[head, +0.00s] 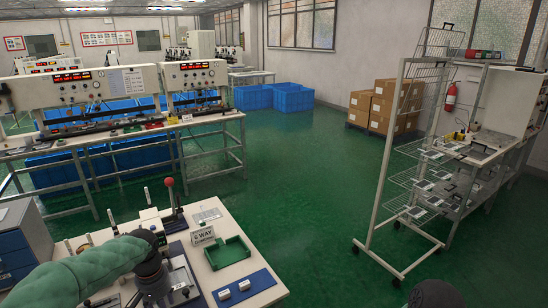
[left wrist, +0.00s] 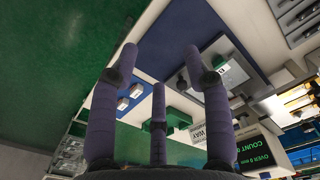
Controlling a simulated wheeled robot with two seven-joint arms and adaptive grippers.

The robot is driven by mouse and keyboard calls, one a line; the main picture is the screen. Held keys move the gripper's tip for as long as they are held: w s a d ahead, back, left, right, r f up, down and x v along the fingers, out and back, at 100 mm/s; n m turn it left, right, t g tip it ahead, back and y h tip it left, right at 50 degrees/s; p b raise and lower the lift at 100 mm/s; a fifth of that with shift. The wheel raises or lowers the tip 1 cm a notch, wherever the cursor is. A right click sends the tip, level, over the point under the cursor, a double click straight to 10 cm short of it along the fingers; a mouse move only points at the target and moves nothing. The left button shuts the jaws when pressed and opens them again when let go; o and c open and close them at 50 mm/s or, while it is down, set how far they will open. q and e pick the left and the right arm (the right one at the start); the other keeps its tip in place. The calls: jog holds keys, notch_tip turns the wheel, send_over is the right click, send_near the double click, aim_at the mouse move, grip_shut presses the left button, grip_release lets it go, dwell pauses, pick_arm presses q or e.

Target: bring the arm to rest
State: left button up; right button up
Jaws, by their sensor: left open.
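My left arm, in a green sleeve, comes in from the lower left of the head view. Its dark gripper (head: 156,284) is over the left part of the white workbench, mostly seen from above. In the left wrist view the purple-grey fingers of my left gripper (left wrist: 158,62) are spread apart, with nothing held between them. A blue mat (head: 262,278) with two small white pieces (head: 234,290) lies to the right of the gripper; the mat also shows in the left wrist view (left wrist: 180,25). My right gripper's fingers are not seen.
A green tray (head: 227,252), a "6 WAY" sign (head: 203,237) and a red-knobbed lever (head: 169,183) stand close to the gripper on the bench. A wire rack (head: 400,165) stands at right, with boxes (head: 385,105) behind. The green floor (head: 310,190) between is clear.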

pick_arm(q)
jog(key=s+d+f+h, duration=0.1)
jog(key=s+d+f, duration=0.1)
jog(key=d+f, duration=0.6)
jog(key=s+d+f+h, duration=0.2)
jog(key=d+f, duration=0.2)
jog(key=f, duration=0.8)
jog(key=s+d+f, duration=0.4)
jog(key=s+f, duration=0.2)
jog(key=s, duration=0.2)
jog(key=s+d+f+h, duration=0.1)
jog(key=s+d+f, duration=0.3)
jog(key=s+f, duration=0.2)
jog(key=shift+s+d+n, duration=0.3)
jog(key=shift+s+d, duration=0.05)
jog(key=shift+s, duration=0.9)
